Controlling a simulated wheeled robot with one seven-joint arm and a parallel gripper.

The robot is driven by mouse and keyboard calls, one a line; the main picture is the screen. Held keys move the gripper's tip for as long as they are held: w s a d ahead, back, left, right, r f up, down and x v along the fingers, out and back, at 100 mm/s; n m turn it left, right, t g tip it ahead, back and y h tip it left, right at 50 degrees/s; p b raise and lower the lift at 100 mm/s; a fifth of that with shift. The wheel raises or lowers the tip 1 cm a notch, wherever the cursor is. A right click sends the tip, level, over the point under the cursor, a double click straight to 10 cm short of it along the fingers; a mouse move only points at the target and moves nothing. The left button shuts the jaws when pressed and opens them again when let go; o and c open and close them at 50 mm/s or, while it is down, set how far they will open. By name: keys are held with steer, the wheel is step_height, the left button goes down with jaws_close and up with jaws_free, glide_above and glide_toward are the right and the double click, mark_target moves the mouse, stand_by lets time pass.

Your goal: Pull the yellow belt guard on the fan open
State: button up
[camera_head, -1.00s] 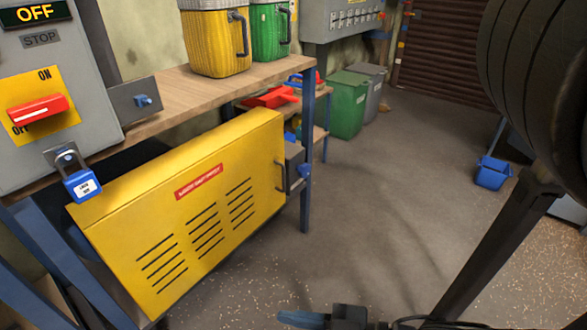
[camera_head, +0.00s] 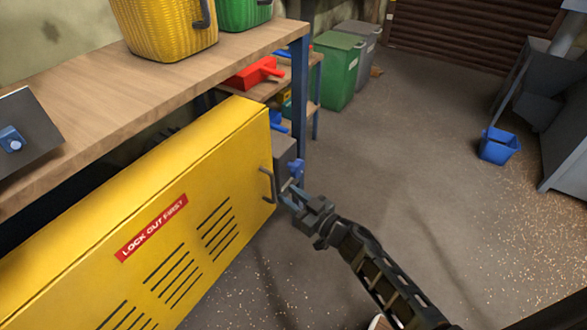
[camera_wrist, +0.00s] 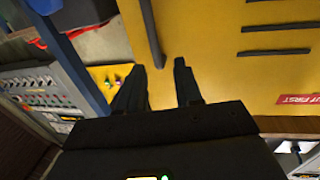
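The yellow belt guard (camera_head: 190,215) is a large slotted panel with a red "LOCK OUT FIRST" label, below the bench. Its dark upright bar handle (camera_head: 267,186) is at its right edge in the head view. My gripper (camera_head: 284,197) is just right of the handle, close to it. In the wrist view my gripper (camera_wrist: 160,70) is open, two dark fingers apart. The handle (camera_wrist: 152,35) lies ahead, roughly in line with the gap between them. Whether the fingers touch it I cannot tell. The guard also fills the right of the wrist view (camera_wrist: 220,60).
A wooden bench (camera_head: 110,95) with a yellow bin (camera_head: 168,30) and a green bin (camera_head: 243,12) stands above the guard. Its blue leg (camera_head: 300,110) is just beyond the handle. A blue bucket (camera_head: 497,146) is on the right. The floor between is clear.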

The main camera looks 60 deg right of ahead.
glide_above(274, 200)
steer(key=shift+w+d+b, duration=0.25)
steer(key=shift+d+b, duration=0.05)
steer(key=shift+b, duration=0.15)
steer(key=shift+c, duration=0.2)
jaws_close()
stand_by(0.4)
